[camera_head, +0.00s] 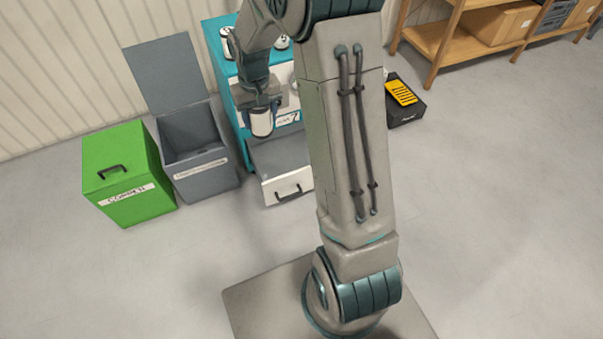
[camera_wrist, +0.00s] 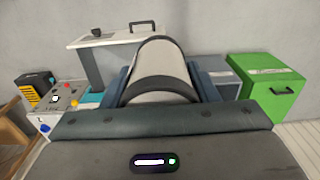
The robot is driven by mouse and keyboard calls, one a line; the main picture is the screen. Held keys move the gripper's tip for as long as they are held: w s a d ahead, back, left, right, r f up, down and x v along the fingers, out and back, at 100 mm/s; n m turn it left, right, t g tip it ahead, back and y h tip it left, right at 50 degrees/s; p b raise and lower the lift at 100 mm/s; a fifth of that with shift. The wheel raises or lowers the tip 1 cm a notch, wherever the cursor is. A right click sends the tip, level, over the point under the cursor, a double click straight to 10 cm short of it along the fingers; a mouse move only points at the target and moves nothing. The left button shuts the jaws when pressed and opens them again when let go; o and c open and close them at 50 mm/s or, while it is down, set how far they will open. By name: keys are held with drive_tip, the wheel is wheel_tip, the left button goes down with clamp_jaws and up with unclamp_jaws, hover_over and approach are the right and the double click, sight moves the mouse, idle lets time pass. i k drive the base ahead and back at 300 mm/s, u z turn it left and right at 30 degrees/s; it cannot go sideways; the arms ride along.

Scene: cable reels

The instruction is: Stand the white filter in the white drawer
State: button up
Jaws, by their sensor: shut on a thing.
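The white filter (camera_head: 261,123) is a white cylinder with dark bands. My gripper (camera_head: 262,104) is shut on it from above and holds it roughly upright in the head view. In the wrist view the filter (camera_wrist: 160,63) sits between the two fingers (camera_wrist: 160,92). The white drawer (camera_head: 288,187) is pulled out low on the teal cabinet (camera_head: 236,97), with a dark handle on its white front. The filter appears above the drawer's left rear part; its exact height is unclear. The drawer (camera_wrist: 110,38) also shows behind the filter in the wrist view. My arm hides its right side.
A grey bin (camera_head: 205,172) with its lid up stands left of the drawer, beside a green box (camera_head: 130,178). A black box (camera_head: 407,108) with a yellow top piece lies right of the cabinet. A wooden shelf (camera_head: 440,42) stands at the back right. Floor in front is clear.

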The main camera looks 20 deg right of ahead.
sight(297, 154)
drive_tip(key=u, duration=1.4)
drive_tip(key=i, duration=0.75)
drive_tip(key=z, duration=2)
drive_tip(key=i, duration=0.5)
drive_tip(key=z, duration=0.1)
